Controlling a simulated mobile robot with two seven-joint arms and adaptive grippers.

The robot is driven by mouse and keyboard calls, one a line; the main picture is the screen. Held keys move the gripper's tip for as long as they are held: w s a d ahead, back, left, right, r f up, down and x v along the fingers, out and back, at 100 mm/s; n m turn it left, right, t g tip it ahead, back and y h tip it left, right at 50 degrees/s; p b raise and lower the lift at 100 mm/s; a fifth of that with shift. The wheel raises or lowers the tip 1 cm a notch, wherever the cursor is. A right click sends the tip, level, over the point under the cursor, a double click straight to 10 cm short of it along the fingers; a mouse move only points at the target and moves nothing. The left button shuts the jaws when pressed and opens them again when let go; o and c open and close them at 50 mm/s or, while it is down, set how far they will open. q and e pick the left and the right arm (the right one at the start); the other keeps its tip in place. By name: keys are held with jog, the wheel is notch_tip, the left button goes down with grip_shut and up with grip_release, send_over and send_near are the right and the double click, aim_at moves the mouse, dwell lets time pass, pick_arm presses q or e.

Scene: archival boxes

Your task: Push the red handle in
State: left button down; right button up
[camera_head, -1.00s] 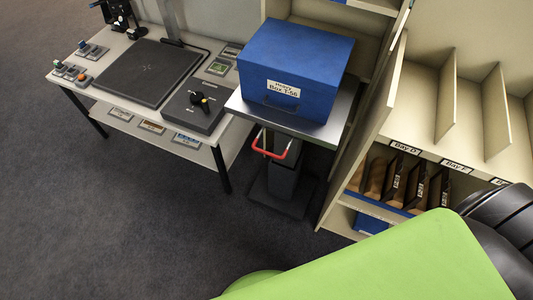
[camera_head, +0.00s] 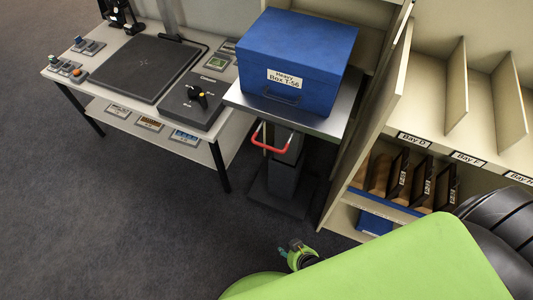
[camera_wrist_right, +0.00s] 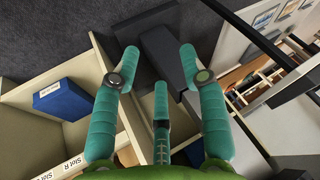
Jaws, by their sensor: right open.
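The red handle (camera_head: 269,149) is a U-shaped bar. It sticks out toward the front left, under the grey platform (camera_head: 236,98) of a dark lift stand. A blue box (camera_head: 320,58) labelled "Heavy Box T-56" stands on that platform. My right gripper (camera_head: 286,253) shows at the bottom centre, low in front of the stand and well apart from the handle. In the right wrist view its teal fingers (camera_wrist_right: 158,65) are spread with nothing between them. The red handle cannot be made out in that view. My left gripper is not in view.
A table (camera_head: 215,148) with a black pad and small devices stands left of the lift stand. A shelf unit (camera_head: 400,90) with labelled bays stands close on its right. The dark base (camera_head: 262,203) rests on the floor. Carpet (camera_head: 130,230) at front left is clear.

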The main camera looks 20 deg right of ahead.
jog(key=w+a+r+m+t+b, duration=0.25)
jog(key=w+r+m+t, duration=0.2)
jog(key=w+r, duration=0.4)
jog(key=m+t+b, duration=0.6)
jog(key=m, duration=0.5)
send_near(266, 146)
jog(key=w+f, duration=0.2)
jog(key=w, duration=0.1)
jog(key=shift+n+h, duration=0.25)
jog(key=shift+h, duration=0.05)
jog(key=w, duration=0.7)
jog(key=shift+a+f+p, duration=0.15)
jog(key=shift+a+p, duration=0.15)
jog(key=shift+p, duration=0.1)
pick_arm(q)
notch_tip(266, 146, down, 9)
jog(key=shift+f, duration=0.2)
pick_arm(e)
grip_shut()
